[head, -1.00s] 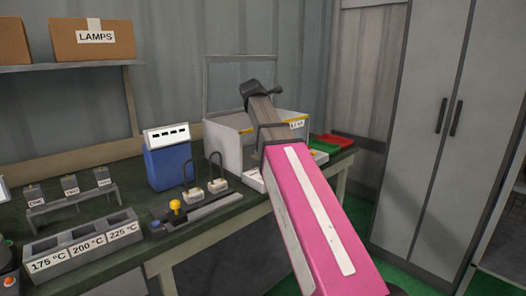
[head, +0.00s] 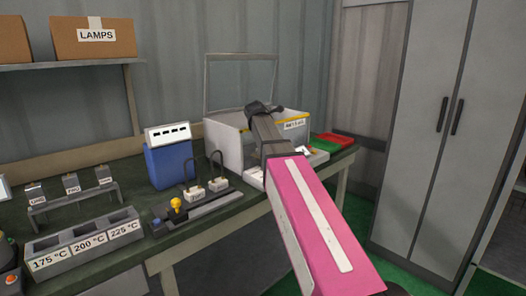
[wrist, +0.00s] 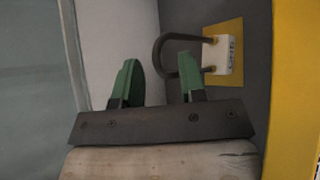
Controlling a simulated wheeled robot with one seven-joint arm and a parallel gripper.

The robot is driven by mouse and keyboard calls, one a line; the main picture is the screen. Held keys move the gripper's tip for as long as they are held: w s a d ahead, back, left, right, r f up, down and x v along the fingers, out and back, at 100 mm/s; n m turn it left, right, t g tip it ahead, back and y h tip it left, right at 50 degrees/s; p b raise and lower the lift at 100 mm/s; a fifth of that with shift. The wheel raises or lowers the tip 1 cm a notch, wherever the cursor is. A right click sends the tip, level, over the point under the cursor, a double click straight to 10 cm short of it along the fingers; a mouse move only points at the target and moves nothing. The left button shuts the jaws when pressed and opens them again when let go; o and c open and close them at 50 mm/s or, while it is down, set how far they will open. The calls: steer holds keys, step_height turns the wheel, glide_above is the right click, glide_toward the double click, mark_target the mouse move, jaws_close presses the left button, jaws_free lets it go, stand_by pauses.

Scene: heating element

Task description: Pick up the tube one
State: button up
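In the wrist view, a heating element with a dark U-shaped tube (wrist: 165,44) and a white block (wrist: 222,55) lies on a yellow patch on a dark grey surface. The block's small label is too blurred to read, so I cannot tell whether it is tube one. The right fingertip is close to the tube's lower leg; contact cannot be told. In the head view, my arm's end is over the white open-lidded box (head: 222,145), and the fingers are hidden.
Two similar elements (head: 194,192) (head: 217,184) stand on the bench beside a blue device (head: 169,162). A temperature-labelled block (head: 85,243) and a small rack (head: 75,192) are at left. Red and green trays (head: 332,140) sit right of the box. The box wall (wrist: 125,40) is close to my fingers.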

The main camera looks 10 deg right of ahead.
steer(key=shift+x, duration=1.2)
steer(key=shift+c, duration=0.4)
jaws_close()
